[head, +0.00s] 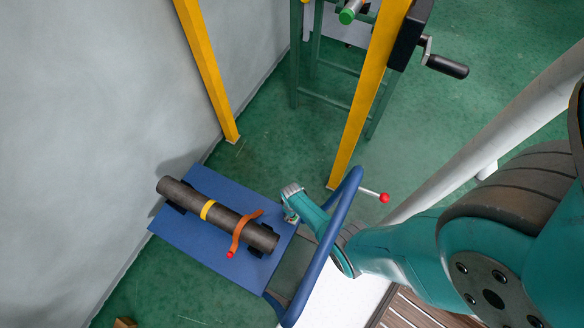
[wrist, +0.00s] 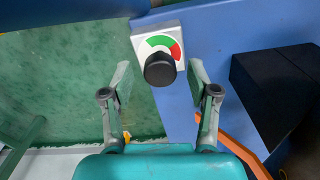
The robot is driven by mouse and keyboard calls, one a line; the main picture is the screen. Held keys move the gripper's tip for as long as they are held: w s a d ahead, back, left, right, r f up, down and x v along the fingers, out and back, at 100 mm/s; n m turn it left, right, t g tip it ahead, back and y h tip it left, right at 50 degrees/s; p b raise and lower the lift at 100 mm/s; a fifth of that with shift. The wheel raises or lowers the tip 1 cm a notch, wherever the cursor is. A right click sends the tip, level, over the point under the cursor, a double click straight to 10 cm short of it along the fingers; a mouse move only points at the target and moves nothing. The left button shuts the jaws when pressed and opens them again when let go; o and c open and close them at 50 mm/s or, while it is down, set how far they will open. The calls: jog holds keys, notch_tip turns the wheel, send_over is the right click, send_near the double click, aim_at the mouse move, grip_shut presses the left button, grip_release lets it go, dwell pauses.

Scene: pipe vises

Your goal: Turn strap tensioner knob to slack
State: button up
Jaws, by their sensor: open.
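The black round knob (wrist: 160,69) sits on a white plate (wrist: 143,46) with a green and red dial arc, at the edge of a blue bench. In the wrist view my gripper (wrist: 160,66) is open, one finger on each side of the knob, with gaps visible. I cannot tell how far its tips are from the knob in depth. The knob's pointer mark is not visible. In the head view my gripper (head: 291,203) is at the bench's right edge and the knob cannot be made out. An orange strap (head: 240,233) crosses a dark pipe (head: 228,222).
The pipe lies on black supports on the blue bench (head: 193,241) and has a yellow band (head: 207,209). A blue curved rail (head: 325,250) passes close to my arm. A red-tipped lever (head: 384,197) and yellow posts (head: 365,95) stand nearby. Black blocks (wrist: 270,90) are right of the knob.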

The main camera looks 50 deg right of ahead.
jog(key=shift+r, duration=0.15)
notch_tip(320, 180, up, 12)
dwell(0.7)
